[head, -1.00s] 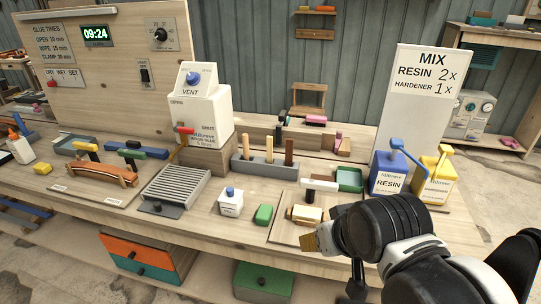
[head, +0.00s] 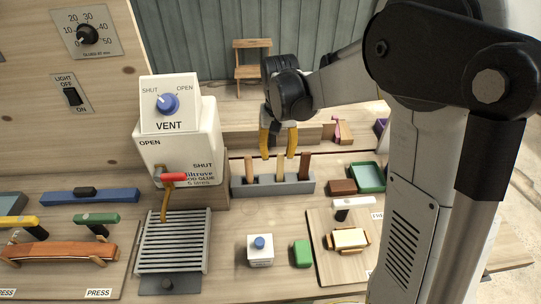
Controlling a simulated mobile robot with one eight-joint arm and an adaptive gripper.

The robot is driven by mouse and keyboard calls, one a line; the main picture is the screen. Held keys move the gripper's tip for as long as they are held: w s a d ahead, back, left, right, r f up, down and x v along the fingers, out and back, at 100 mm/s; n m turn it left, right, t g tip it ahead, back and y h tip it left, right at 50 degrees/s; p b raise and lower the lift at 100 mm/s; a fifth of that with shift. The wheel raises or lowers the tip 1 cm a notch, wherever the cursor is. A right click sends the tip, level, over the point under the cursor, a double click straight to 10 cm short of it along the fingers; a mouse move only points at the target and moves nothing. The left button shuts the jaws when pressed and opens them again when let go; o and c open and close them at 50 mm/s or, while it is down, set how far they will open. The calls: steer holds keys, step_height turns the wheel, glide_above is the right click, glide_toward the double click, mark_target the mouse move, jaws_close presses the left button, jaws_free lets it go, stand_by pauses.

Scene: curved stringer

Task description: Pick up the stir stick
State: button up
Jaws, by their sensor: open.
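Three wooden sticks stand upright in a long grey holder (head: 268,188): a light one on the left (head: 249,167), a brown one in the middle (head: 280,168) and a reddish-brown one on the right (head: 304,166). I cannot tell for sure which is the stir stick. My gripper (head: 278,155) points down over the holder, its two yellow fingers spread apart. In this view the middle stick's top shows just below the gap between the fingertips. Nothing is seen held. Whether the fingers are level with the sticks in depth is unclear.
Left of the holder stands the white glue dispenser (head: 184,150) with a red-handled tap (head: 172,177). A slatted grey rack (head: 173,242), a white pot with a blue knob (head: 260,250) and a green block (head: 302,253) lie in front. A green tray (head: 367,176) is at right.

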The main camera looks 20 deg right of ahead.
mark_target(280, 174)
step_height(280, 174, down, 5)
steer(key=shift+s+d+r+b, duration=0.1)
steer(key=shift+s+d+b, duration=0.05)
steer(key=shift+b, duration=0.6)
steer(key=f, duration=0.1)
steer(key=f+b, duration=0.1)
steer(key=f, duration=0.1)
steer(key=f+b, duration=0.1)
steer(key=f, duration=0.1)
steer(key=shift+w+d+f, duration=0.2)
steer(key=shift+w+d, duration=0.1)
steer(key=shift+d, duration=0.1)
steer(key=shift+r, duration=0.1)
jaws_close()
